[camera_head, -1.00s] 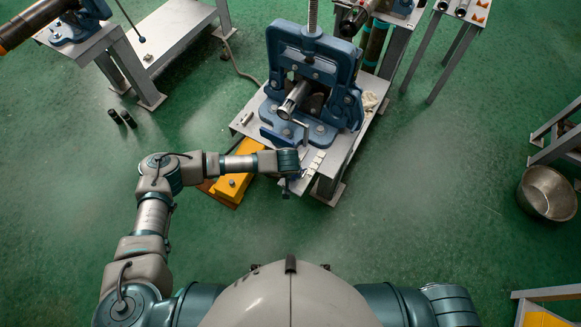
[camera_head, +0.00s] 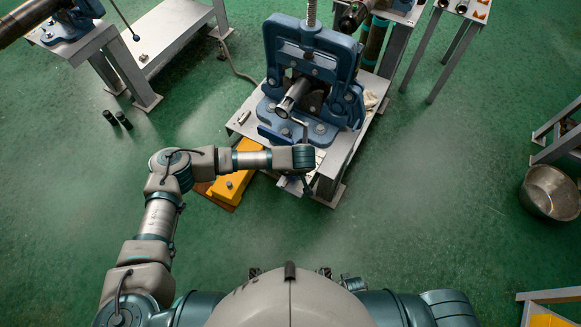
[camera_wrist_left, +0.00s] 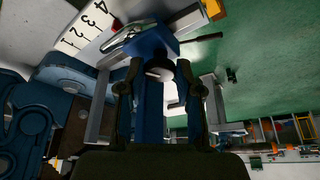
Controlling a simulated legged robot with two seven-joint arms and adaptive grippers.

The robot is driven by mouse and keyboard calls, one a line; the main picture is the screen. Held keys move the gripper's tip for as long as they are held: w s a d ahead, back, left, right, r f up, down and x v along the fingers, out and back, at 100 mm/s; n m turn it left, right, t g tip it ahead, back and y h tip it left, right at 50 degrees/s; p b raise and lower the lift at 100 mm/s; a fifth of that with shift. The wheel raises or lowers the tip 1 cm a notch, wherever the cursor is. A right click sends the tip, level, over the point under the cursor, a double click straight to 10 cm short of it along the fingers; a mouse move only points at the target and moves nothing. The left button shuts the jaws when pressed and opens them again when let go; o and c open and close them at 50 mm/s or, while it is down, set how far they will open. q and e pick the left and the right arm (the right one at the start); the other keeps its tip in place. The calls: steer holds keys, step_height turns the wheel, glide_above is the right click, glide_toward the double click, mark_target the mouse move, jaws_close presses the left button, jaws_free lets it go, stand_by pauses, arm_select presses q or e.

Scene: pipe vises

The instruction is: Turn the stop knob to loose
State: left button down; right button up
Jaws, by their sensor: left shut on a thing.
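The stop knob (camera_wrist_left: 160,74) is a small round piece with a pale face, below a blue stop block (camera_wrist_left: 152,42) in the left wrist view. My left gripper (camera_wrist_left: 158,68) is shut on the knob, one finger on each side. In the head view the gripper (camera_head: 307,186) is mostly hidden under my wrist, at the near edge of the vise bench (camera_head: 338,160). The knob is hidden there. The blue pipe vise (camera_head: 313,65) stands on the bench with a metal pipe (camera_head: 293,97) in it. My right gripper is not in view.
A scale strip marked 1 to 4 (camera_wrist_left: 86,27) lies beside the stop block. A yellow box (camera_head: 232,185) is on the floor under my left forearm. A metal bowl (camera_head: 550,192) is at the right. The floor right of the bench is clear.

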arm_select(q)
steer(key=shift+s+f, duration=0.1)
steer(key=shift+f, duration=0.1)
steer(key=c, duration=0.8)
jaws_free()
steer(key=shift+o, duration=0.2)
steer(key=shift+r, duration=0.1)
steer(key=v, duration=1.1)
steer(key=shift+r, duration=0.4)
steer(key=shift+d, duration=0.1)
